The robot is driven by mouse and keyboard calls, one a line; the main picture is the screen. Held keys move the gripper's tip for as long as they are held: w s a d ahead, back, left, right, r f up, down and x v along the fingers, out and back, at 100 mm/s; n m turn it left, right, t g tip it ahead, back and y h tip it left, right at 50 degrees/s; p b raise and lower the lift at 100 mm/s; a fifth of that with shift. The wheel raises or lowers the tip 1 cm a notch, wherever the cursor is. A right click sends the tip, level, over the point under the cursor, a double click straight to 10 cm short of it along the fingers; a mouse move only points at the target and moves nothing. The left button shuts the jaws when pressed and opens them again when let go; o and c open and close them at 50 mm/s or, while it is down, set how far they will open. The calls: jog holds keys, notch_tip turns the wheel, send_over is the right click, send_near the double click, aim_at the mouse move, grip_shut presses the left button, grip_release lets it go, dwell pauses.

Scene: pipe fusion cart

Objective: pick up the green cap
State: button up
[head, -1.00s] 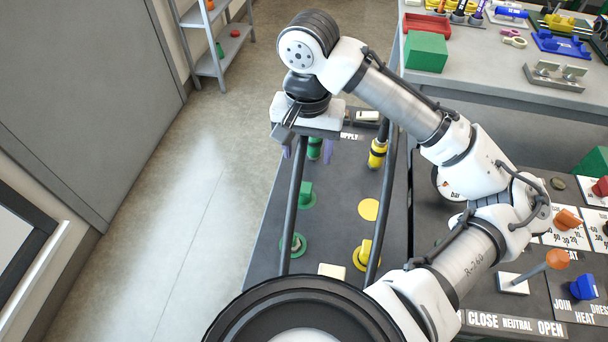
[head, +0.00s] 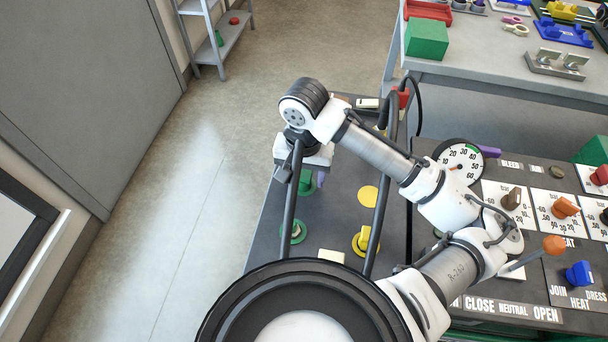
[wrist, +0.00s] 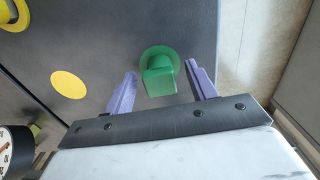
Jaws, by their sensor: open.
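The green cap (wrist: 159,84) is a blocky green piece on a round green disc (wrist: 158,54) on the dark cart top. In the wrist view it lies between the two purple fingers of my gripper (wrist: 160,70), which are open, with a gap on both sides. The height of the fingertips above the cart is hard to tell. In the head view the cap (head: 305,183) shows just below my white gripper body, partly covered by it. A purple finger is visible at its right.
A bare yellow disc (head: 367,196) lies right of the cap. Nearer stand a green ring with a knob (head: 293,232) and a yellow fitting (head: 363,240). Two dark slanted bars (head: 379,200) cross above the cart. A control panel (head: 480,300) is at right.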

jog(key=shift+f, duration=0.1)
jog(key=shift+c, duration=0.5)
jog(key=c, duration=0.9)
jog(key=shift+c, duration=0.2)
